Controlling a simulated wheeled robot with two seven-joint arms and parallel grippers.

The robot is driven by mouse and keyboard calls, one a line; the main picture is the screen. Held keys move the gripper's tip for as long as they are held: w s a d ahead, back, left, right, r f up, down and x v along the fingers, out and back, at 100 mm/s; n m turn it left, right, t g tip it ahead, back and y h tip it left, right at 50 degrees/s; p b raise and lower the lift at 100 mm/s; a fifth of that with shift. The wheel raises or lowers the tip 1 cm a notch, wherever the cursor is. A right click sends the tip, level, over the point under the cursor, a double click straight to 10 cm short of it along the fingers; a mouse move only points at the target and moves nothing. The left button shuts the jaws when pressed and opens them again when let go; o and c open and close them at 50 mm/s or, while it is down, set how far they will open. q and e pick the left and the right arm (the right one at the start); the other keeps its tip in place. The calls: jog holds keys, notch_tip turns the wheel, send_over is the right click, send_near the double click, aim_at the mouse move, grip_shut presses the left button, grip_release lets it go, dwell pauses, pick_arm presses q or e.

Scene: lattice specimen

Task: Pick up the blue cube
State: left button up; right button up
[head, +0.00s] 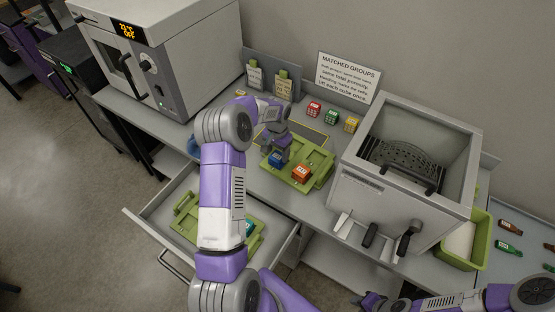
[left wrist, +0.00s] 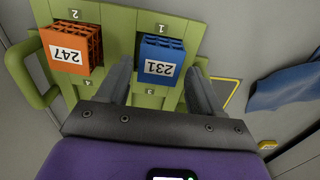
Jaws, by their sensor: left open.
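The blue cube (head: 276,157) is a lattice block with a white label reading 231 in the left wrist view (left wrist: 162,58). It stands in the green tray (head: 322,158) on the bench, beside the orange lattice cube (head: 301,173), labelled 247 in the left wrist view (left wrist: 72,48). My left gripper (head: 275,147) is open above the tray at the blue cube. In the left wrist view its fingers (left wrist: 160,84) lie on either side of the cube's near part; I cannot tell whether they touch it. My right gripper (head: 371,300) is at the bottom edge, its jaws unclear.
Red, green and yellow cubes (head: 331,116) stand behind the tray, near a "MATCHED GROUPS" sign (head: 348,78). A grey open-topped box (head: 404,190) stands to the right, an oven (head: 165,55) to the left. An open drawer (head: 150,218) below holds another green tray (head: 184,208).

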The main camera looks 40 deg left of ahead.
aim_at(278, 156)
pick_arm(q)
jog(key=f, duration=0.3)
jog(key=shift+w+f, duration=0.1)
jog(key=shift+w, duration=0.1)
jog(key=shift+c, duration=0.5)
jog(key=c, duration=0.6)
